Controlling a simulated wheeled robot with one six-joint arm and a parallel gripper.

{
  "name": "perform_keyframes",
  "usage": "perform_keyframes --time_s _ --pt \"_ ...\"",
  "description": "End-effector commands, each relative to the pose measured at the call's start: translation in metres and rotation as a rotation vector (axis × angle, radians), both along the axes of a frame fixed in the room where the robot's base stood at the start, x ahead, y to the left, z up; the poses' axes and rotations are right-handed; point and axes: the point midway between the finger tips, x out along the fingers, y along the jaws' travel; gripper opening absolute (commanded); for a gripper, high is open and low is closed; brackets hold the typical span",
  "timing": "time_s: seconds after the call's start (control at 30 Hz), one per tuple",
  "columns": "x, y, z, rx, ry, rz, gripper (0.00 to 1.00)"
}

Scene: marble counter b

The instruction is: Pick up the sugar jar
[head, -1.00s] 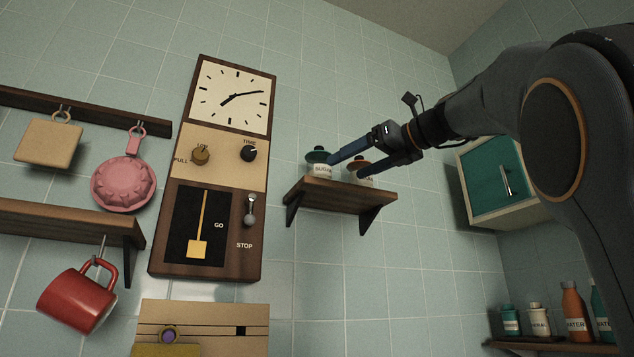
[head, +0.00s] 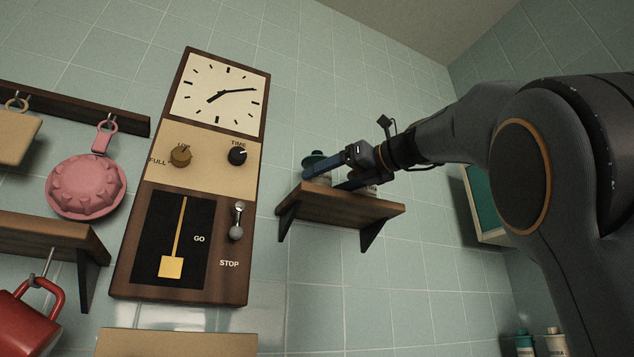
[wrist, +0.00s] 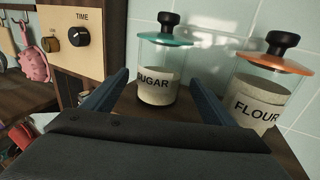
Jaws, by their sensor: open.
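The sugar jar is a glass jar with a teal lid, a black knob and a "SUGAR" label. In the wrist view the sugar jar (wrist: 157,90) stands upright, centred between my two fingers and seemingly a little beyond their tips. No finger contact is clear.
The flour jar (wrist: 258,98), with an orange lid, stands close to the right of the sugar jar and my right finger. A wooden clock panel (head: 200,190) with knobs is on the wall to the left. Tiled wall lies behind.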

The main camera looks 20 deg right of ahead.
Motion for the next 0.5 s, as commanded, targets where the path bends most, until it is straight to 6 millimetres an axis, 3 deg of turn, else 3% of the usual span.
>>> perform_keyframes --time_s 0.23,0.5 --pt "0.026 0.019 0.002 0.001 0.000 0.005 0.79" --pt "0.031 0.022 -0.001 -0.001 -0.001 0.004 0.79"
